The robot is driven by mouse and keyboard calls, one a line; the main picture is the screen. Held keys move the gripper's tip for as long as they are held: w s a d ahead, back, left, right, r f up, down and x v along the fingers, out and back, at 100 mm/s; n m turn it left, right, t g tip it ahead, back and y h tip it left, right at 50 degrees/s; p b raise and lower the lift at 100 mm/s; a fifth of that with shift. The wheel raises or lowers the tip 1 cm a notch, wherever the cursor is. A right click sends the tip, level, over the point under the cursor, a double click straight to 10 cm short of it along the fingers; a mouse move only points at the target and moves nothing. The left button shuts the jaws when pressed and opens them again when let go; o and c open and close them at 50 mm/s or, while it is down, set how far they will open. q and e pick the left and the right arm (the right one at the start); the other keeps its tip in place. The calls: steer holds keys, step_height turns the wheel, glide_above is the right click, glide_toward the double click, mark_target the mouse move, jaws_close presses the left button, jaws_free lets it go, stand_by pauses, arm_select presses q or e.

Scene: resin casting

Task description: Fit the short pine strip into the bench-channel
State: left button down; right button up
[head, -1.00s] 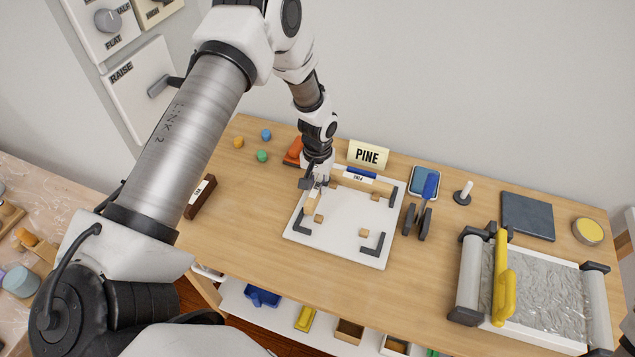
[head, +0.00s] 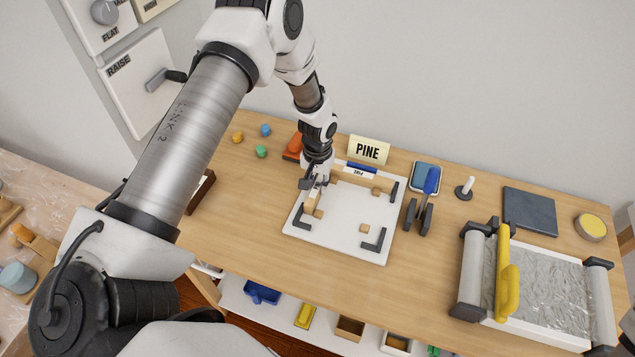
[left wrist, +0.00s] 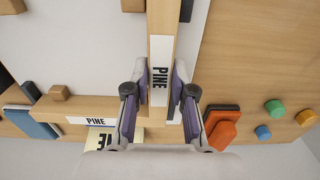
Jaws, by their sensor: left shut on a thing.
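My left gripper (head: 317,184) is over the left side of a white board (head: 338,240). In the left wrist view its fingers (left wrist: 160,105) are shut on a pine strip (left wrist: 161,30) with a PINE label, one finger on each side. The strip runs along the board's left side in the head view, partly hidden by the gripper. I cannot tell whether it touches the board. Another PINE-labelled strip (left wrist: 75,108) lies along the board's back edge, square to the held one. Dark corner brackets (head: 375,245) and small wooden blocks (head: 364,228) stand on the board.
Behind the board stand a PINE sign (head: 368,150) and an orange-red object (head: 292,147). The tabletop in front of the board is clear.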

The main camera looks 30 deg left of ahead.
mark_target(318, 186)
arm_select(q)
steer(key=shift+f, duration=0.2)
steer(key=c, duration=0.9)
jaws_free()
step_height(318, 186, up, 12)
